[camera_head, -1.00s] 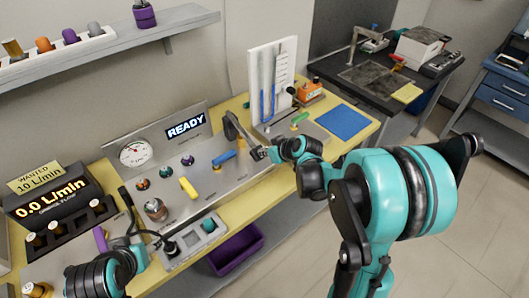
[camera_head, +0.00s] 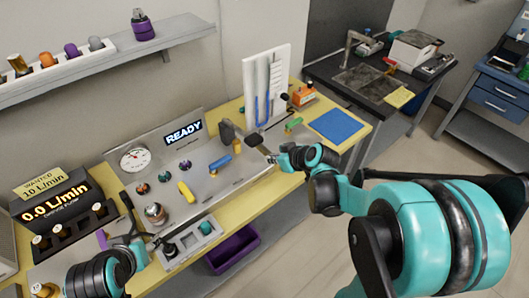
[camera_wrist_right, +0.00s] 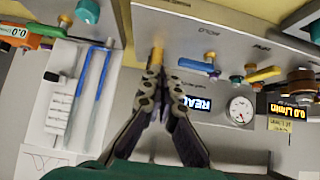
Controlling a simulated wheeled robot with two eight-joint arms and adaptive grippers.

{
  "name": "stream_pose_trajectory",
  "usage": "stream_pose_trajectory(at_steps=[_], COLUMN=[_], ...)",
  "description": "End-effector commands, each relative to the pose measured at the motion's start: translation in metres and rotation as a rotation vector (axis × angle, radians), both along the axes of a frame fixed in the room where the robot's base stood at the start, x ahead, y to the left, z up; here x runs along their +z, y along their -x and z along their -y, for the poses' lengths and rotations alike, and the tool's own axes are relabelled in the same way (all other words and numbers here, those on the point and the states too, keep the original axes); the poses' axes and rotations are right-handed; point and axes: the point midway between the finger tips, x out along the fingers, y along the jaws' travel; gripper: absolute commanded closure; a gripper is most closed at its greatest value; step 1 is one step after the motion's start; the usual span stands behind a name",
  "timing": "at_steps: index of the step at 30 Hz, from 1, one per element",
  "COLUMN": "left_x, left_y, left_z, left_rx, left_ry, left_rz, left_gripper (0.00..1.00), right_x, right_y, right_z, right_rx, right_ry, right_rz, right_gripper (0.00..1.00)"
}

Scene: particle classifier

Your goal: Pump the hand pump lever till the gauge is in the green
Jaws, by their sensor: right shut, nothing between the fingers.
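The round white gauge (camera_head: 135,157) stands at the left of the metal panel and also shows in the right wrist view (camera_wrist_right: 241,110). Its needle and colour bands are too small to read surely.
A blue handle (camera_head: 220,161) and a yellow handle (camera_head: 186,191) are on the panel, near a READY display (camera_head: 184,133). A white board with a blue tube (camera_head: 268,83) stands behind my right gripper. A purple bin (camera_head: 233,248) sits below the bench.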

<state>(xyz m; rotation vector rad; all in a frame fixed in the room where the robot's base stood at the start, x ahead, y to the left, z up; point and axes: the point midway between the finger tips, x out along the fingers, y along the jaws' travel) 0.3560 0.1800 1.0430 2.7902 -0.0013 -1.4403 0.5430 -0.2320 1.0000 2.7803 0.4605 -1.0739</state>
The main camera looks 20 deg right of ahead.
Motion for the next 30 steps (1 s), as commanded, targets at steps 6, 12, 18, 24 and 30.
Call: stream_pose_trajectory(at_steps=[6,12,18,24,30], left_x=[0.007,0.007,0.007,0.007,0.008], left_y=[0.000,0.000,0.000,0.000,0.000], left_z=[0.000,0.000,0.000,0.000,0.000], left_rx=[0.000,0.000,0.000,0.000,0.000], left_ry=[0.000,0.000,0.000,0.000,0.000], left_rz=[0.000,0.000,0.000,0.000,0.000], left_gripper=[0.50,0.50,0.50,0.50,0.50], right_x=[0.010,0.011,0.011,0.011,0.011], right_y=[0.020,0.022,0.022,0.021,0.021], right_z=[0.007,0.008,0.008,0.008,0.008], right_rx=[-0.001,-0.001,-0.001,-0.001,-0.001], right_ry=[-0.001,-0.001,-0.001,-0.001,-0.001], right_rz=[0.001,0.001,0.001,0.001,0.001], right_gripper=[1.00,1.00,1.00,1.00,1.00])
